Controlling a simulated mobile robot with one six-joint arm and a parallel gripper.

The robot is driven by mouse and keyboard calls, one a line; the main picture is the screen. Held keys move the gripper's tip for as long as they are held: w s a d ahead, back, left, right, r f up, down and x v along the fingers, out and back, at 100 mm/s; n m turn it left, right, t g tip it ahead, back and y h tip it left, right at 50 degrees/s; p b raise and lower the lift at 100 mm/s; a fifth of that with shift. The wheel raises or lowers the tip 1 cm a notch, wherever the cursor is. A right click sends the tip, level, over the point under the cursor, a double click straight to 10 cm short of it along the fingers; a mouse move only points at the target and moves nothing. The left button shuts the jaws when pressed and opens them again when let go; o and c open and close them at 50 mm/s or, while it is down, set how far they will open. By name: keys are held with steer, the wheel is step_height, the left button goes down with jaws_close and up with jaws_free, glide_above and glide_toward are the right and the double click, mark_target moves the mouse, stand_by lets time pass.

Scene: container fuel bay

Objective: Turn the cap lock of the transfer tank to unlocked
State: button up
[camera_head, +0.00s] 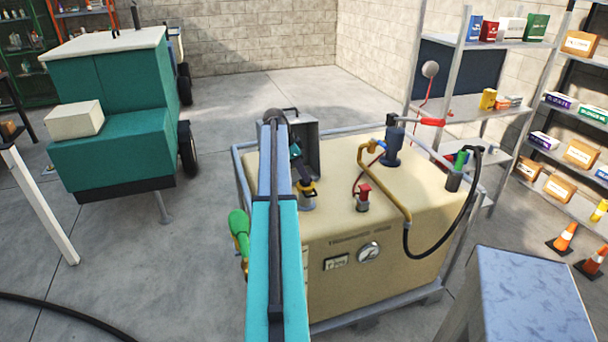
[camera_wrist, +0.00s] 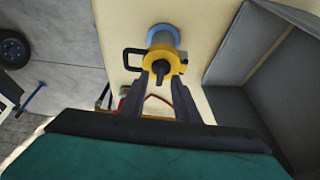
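The transfer tank (camera_head: 335,215) is a cream box in a grey frame, in the middle of the head view. Its cap lock, a yellow collar with a dark knob (camera_wrist: 160,68) and a black loop at its left, shows in the wrist view on a blue-grey base. In the head view the yellow collar (camera_head: 307,188) is partly hidden by my arm. My gripper (camera_wrist: 160,82) is open at the cap, with its two dark fingers on either side of the knob. I cannot tell whether they touch it. In the head view my gripper (camera_head: 302,178) is mostly hidden.
A grey open box (camera_head: 306,140) stands close beside the cap. A red valve (camera_head: 363,195), a blue pump (camera_head: 393,150) with yellow pipe and a black hose (camera_head: 437,252) are also on the tank. A green nozzle (camera_head: 239,225) hangs at its left.

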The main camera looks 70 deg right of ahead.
steer(key=shift+x, duration=0.9)
steer(key=shift+c, duration=0.3)
jaws_close()
